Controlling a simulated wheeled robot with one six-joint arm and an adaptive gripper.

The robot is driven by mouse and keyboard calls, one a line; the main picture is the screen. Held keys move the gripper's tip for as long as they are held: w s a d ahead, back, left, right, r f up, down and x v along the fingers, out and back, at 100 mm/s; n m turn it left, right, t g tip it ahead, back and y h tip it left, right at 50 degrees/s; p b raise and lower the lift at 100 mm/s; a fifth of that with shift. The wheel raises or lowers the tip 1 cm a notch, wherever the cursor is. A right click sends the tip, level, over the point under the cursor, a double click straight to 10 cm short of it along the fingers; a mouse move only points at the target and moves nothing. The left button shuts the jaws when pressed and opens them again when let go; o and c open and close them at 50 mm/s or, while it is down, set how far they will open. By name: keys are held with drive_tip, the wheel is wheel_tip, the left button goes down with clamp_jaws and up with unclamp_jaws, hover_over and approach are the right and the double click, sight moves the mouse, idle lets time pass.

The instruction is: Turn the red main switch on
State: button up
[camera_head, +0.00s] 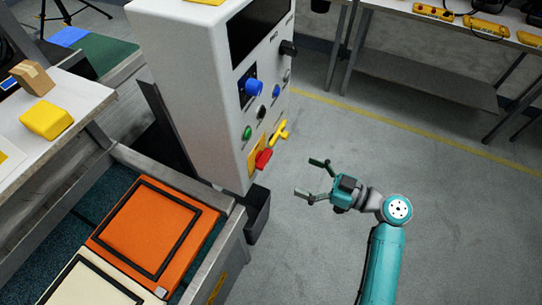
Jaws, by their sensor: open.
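The red main switch (263,159) is a red handle on a yellow plate, low on the front face of the white control cabinet (185,70). A yellow handle (280,131) sits just right of and above it. My gripper (314,178) is open and empty, its two fingers pointing left toward the cabinet. It is apart from the red switch, to the right of and a little below it in the picture. The exact gap in depth cannot be told.
The cabinet face also carries a blue knob (254,88), a green button (247,132) and a black knob (288,48). A dark bin (257,215) hangs below the switch. Orange panel (150,232) lies at left. Floor (320,245) around my arm is clear.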

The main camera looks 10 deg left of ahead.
sight(268, 160)
drive_tip(key=x, duration=1.1)
drive_tip(key=shift+d, duration=0.1)
drive_tip(key=c, duration=1.1)
